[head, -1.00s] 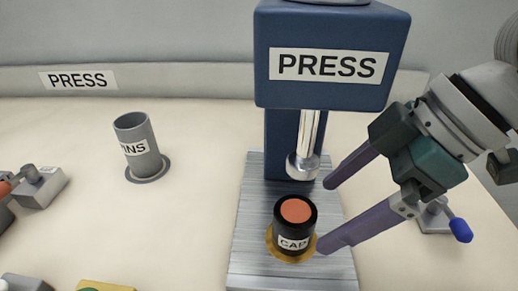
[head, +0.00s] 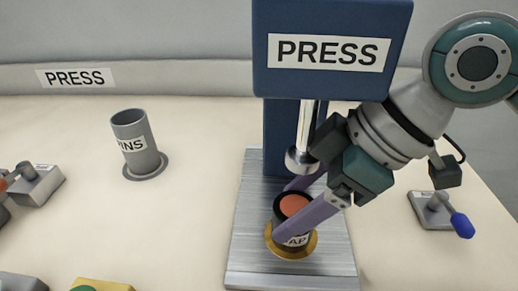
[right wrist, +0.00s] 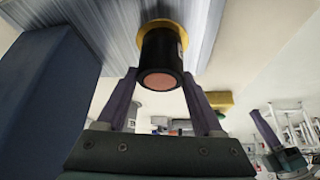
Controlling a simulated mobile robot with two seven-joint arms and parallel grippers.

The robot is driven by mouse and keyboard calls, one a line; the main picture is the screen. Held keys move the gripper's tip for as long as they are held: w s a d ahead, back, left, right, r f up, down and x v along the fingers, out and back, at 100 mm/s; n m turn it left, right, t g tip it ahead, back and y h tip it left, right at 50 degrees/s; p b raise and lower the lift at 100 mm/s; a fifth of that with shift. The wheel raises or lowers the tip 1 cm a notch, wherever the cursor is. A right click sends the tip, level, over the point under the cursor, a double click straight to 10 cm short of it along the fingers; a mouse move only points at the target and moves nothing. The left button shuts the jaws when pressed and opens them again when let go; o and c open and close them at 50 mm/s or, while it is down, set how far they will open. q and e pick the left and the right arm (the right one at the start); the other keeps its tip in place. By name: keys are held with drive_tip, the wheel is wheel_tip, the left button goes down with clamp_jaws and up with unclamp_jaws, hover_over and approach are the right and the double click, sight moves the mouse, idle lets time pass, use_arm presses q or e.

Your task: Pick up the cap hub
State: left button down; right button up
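The cap hub (head: 293,207) is a black cylinder with an orange top and a CAP label. It stands upright on a gold ring (head: 290,250) on the press's metal base plate. My right gripper (head: 285,210) reaches in from the right with its purple fingers on either side of the hub, the near one hiding part of the label. In the right wrist view the cap hub (right wrist: 162,58) lies between the two finger tips; the fingers are apart, with small gaps that look open. I cannot tell if either touches it.
The blue press (head: 333,80) with its silver ram (head: 303,150) stands just behind and above the hub, close to my right gripper. A grey PINS cup (head: 139,145) stands left. A blue-handled lever block (head: 441,213) is at right. Table between cup and press is clear.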

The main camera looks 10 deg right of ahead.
clamp_jaws()
idle(0.3)
drive_tip(key=shift+r, duration=0.1)
